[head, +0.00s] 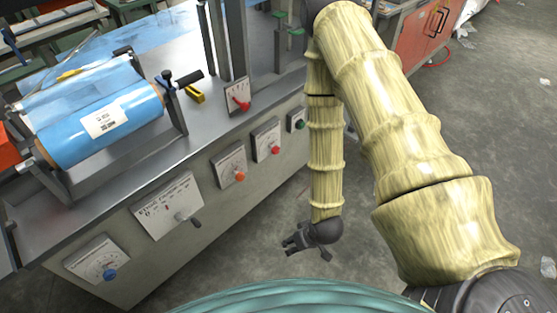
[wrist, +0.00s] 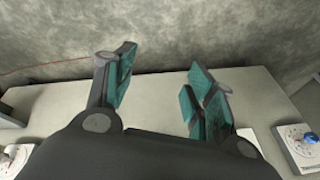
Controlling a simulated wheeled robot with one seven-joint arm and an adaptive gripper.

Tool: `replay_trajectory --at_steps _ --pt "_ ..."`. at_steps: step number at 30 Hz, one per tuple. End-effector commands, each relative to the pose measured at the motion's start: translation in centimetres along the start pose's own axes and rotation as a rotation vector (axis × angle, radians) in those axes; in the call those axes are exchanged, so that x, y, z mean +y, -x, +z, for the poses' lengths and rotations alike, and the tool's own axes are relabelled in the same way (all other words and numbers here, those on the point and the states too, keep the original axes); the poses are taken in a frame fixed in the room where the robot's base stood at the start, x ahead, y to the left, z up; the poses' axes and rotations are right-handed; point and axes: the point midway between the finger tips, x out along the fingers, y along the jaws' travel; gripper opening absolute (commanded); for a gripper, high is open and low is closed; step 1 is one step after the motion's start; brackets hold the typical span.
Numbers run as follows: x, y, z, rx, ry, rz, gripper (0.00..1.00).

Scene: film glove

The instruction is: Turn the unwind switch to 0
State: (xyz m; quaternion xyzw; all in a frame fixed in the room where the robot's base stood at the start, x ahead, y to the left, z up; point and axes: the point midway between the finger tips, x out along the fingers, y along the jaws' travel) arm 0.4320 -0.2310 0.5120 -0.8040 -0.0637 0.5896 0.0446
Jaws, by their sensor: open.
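Several switch plates sit on the machine's front panel. The wide plate (head: 155,220) has lettering and a scale, with a grey lever switch (head: 187,217) pointing to the lower right. The lettering is too small to read surely, so I cannot confirm which switch is the unwind one. My gripper (head: 292,245) is open and empty, out in front of the panel and to the right of the wide plate, apart from it. In the wrist view its spread fingers (wrist: 158,92) show teal pads, with nothing between them.
Plates with a blue knob (head: 110,274), an orange knob (head: 240,176), a red knob (head: 275,149) and a green button (head: 300,125) share the panel. A red lever (head: 240,102) and blue film roll (head: 100,125) are above. The floor (head: 390,285) in front is clear.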

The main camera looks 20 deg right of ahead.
Motion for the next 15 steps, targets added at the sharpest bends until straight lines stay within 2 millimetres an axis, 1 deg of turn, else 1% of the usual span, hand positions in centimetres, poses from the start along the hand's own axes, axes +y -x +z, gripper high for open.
replay_trajectory --at_steps 1,3,9,15 --pt "0.6 -2.0 -1.3 0.049 0.005 -0.017 0.54" --pt "1.1 -3.2 -3.4 0.111 0.022 -0.04 0.54" --pt "2.8 -5.7 -9.0 0.294 0.068 -0.099 0.54" --pt "4.8 -7.2 -14.2 0.48 0.117 -0.144 0.54"
